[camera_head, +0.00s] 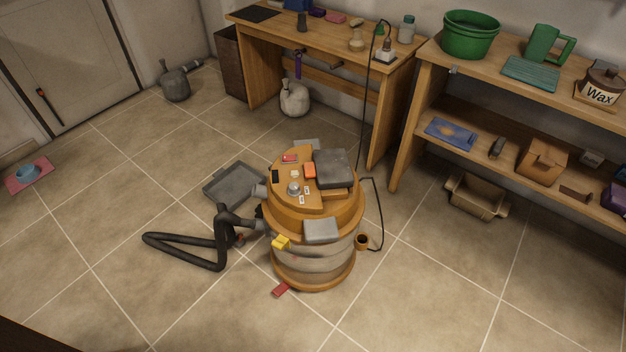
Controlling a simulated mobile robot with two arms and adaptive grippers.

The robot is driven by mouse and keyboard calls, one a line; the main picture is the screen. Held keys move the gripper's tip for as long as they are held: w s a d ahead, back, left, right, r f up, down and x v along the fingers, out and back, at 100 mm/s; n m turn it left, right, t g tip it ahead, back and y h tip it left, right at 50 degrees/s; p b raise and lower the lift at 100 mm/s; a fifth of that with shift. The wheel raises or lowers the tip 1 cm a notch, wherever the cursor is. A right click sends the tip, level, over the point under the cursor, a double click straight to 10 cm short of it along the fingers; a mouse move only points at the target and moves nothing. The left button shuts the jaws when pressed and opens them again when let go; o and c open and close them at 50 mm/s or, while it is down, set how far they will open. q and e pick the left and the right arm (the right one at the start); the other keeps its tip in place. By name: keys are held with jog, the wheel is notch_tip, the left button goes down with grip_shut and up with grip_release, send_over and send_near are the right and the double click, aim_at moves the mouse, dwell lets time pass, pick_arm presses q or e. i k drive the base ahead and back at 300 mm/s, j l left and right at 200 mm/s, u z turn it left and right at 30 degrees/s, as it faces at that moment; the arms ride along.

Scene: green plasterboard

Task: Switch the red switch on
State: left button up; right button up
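An orange and grey drum-shaped vacuum cleaner (315,262) stands upright on the floor near the middle of the head view. Its slanted orange top panel carries small controls. A small red piece (290,158) sits near the panel's back edge, and an orange-red block (310,170) sits to its right. I cannot tell for sure which is the red switch, or its on/off position. A black piece (275,176) and a round grey knob (293,188) are on the same panel. Neither of my grippers is in view.
A black hose (190,260) bends across the floor left of the vacuum. A grey tray (236,184) lies behind it. A wooden workbench (330,45) and shelf unit (500,98) stand along the back and right. A black cable runs near the bench. The front floor is mostly clear.

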aim_at(287, 158)
jog(key=i+j+z, duration=0.15)
jog(key=j, duration=0.15)
jog(key=i+j+z, duration=0.25)
jog(key=j, duration=0.35)
jog(key=i+j+z, duration=0.1)
jog(key=j, duration=0.2)
